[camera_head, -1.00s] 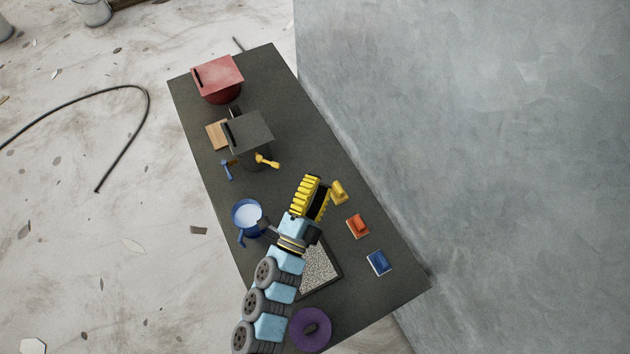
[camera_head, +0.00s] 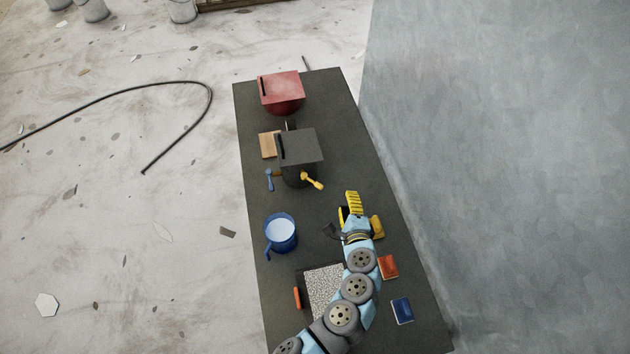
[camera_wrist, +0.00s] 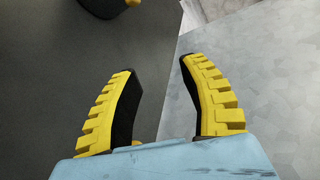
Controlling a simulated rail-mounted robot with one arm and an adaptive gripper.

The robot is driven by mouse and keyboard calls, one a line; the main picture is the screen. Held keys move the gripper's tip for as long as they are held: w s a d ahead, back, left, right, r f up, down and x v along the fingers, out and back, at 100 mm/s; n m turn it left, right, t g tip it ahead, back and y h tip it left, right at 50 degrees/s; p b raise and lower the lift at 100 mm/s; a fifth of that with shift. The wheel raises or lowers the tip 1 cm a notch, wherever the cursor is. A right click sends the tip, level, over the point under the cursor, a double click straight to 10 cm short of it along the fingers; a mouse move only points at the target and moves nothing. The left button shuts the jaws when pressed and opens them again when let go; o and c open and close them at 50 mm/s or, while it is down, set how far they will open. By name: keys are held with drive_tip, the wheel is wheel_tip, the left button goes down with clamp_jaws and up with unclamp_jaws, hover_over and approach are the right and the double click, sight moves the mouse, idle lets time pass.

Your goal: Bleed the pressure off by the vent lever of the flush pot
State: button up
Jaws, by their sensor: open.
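A dark pot with a square grey lid (camera_head: 301,147), probably the flush pot, stands on the table's far half. A yellow lever (camera_head: 312,181) sticks out at its near right side, and a blue lever (camera_head: 269,180) is at its left. I cannot tell which lever is the vent. My gripper (camera_head: 350,203) is open and empty, nearer than the pot and to its right, apart from both levers. In the wrist view the yellow-ridged fingers (camera_wrist: 157,70) are spread. A dark round thing (camera_wrist: 103,5) with a yellow bit is cut off at the top edge.
A red lidded pot (camera_head: 282,92) stands at the table's (camera_head: 262,215) far end. A blue jug (camera_head: 281,233) is at left. A yellow block (camera_head: 377,227), an orange block (camera_head: 388,266) and a blue block (camera_head: 402,310) line the right side. A grey wall (camera_head: 480,180) rises at right.

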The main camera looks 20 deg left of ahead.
drive_tip(key=y, duration=0.1)
drive_tip(key=n+g+y+b, duration=0.1)
drive_tip(key=n+g+y, duration=0.1)
drive_tip(key=g+y, duration=0.25)
approach(314, 181)
drive_tip(key=shift+t+y, duration=0.35)
drive_tip(key=x, duration=0.3)
drive_tip(key=f+x, duration=0.1)
drive_tip(key=x, duration=0.3)
drive_tip(key=f+x, duration=0.1)
drive_tip(key=x, duration=0.3)
drive_tip(key=shift+d+p, duration=0.2)
drive_tip(key=shift+p, duration=0.15)
